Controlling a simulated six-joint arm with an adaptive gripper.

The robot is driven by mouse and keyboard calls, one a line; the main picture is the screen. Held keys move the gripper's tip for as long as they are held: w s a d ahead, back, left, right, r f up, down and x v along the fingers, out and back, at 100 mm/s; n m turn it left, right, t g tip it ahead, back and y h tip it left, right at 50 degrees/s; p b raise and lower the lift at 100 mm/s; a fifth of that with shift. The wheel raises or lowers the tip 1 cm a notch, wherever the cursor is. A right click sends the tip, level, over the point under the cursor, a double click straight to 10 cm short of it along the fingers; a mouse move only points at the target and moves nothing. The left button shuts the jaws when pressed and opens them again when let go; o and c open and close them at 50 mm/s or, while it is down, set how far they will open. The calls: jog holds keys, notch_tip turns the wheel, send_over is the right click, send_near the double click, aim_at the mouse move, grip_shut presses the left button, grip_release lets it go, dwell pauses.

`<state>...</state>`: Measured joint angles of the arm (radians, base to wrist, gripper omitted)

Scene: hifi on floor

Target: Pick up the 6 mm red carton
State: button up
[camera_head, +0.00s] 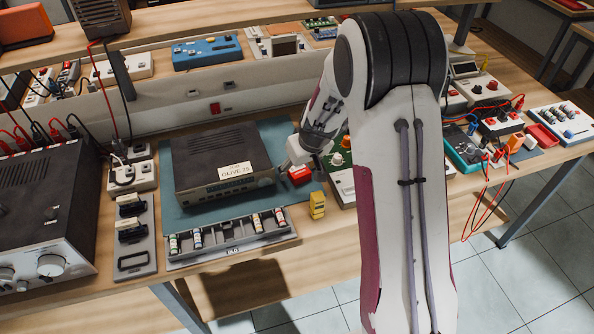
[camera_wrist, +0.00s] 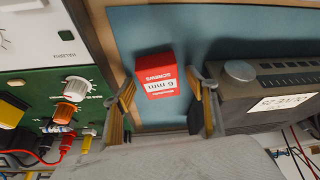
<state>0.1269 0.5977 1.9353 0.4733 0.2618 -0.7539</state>
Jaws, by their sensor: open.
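The red carton (camera_wrist: 157,75), labelled "6 mm" and "SCREWS", stands on the blue-grey mat (camera_wrist: 188,38). In the wrist view it lies ahead of and between the two spread fingers of my gripper (camera_wrist: 165,108), which is open and empty. In the head view the carton (camera_head: 300,175) sits at the mat's right edge, just right of the dark OLIVE 25 unit. My gripper (camera_head: 299,160) is close to it there, partly hidden by my own arm. I cannot tell whether a finger touches the carton.
The OLIVE 25 unit (camera_head: 222,162) is close beside one finger; its knob (camera_wrist: 240,70) shows in the wrist view. A green panel with knobs (camera_wrist: 60,95) lies on the other side. A yellow block (camera_head: 317,205) and a sorting tray (camera_head: 232,240) are near the bench's front.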

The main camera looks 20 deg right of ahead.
aim_at(298, 169)
jog(key=c, duration=1.3)
jog(key=shift+r, duration=0.15)
notch_tip(298, 169, up, 10)
dwell(0.4)
